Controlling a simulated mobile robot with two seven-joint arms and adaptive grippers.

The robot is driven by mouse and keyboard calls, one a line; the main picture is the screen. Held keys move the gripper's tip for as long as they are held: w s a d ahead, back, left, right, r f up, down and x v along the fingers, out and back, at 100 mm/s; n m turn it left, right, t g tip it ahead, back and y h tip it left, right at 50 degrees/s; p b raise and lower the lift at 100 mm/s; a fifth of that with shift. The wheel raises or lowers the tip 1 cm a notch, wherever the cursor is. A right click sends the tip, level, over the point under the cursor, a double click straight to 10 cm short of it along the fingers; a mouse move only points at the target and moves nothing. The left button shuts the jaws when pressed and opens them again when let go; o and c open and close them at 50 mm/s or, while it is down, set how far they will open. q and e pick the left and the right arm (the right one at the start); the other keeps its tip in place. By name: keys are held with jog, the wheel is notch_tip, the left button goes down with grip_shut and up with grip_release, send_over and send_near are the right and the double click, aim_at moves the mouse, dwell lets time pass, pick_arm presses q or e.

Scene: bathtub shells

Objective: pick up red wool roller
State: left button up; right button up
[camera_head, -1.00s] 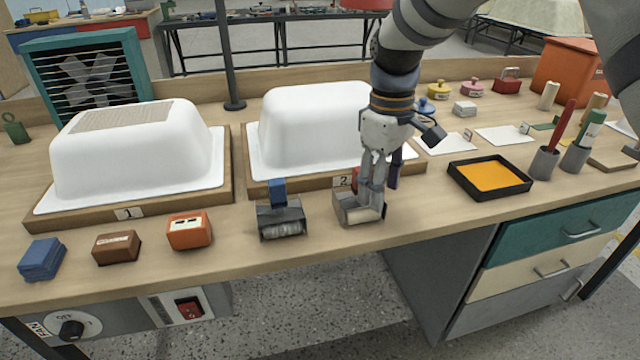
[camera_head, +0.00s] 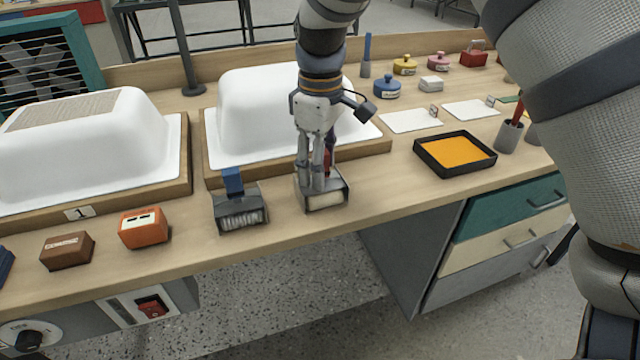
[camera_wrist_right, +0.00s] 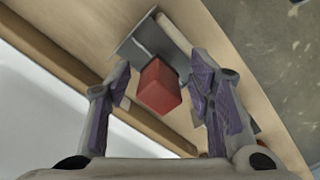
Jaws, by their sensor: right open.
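The red wool roller (camera_head: 327,200) stands near the bench's front edge, a grey frame with a pale roller and a red handle block mostly hidden behind my gripper in the head view. In the right wrist view the red handle (camera_wrist_right: 160,84) sits between the two fingers, with the grey frame (camera_wrist_right: 150,42) and pale roller beyond it. My right gripper (camera_head: 318,188) points down over the roller. It is open around the red handle, with a gap visible beside the handle. My left gripper is not in view.
A blue-handled roller (camera_head: 240,212) stands just left of it. White tub shells (camera_head: 265,110) on wooden bases lie behind. An orange block (camera_head: 144,228) and brown block (camera_head: 67,250) line the front edge. A black tray of orange liquid (camera_head: 428,166) is to the right.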

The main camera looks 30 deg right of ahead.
jog(key=shift+f, duration=0.25)
grip_shut()
jog(key=shift+r, duration=0.1)
notch_tip(320, 180, up, 3)
jog(key=shift+w+r, duration=0.1)
jog(key=shift+r, duration=0.1)
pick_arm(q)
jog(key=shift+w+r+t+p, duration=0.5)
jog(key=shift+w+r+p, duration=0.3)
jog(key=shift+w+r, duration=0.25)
pick_arm(e)
jog(key=s+a+r, duration=0.9)
jog(key=a, duration=0.1)
jog(key=shift+s+a+r, duration=0.15)
jog(key=shift+a+r, duration=0.15)
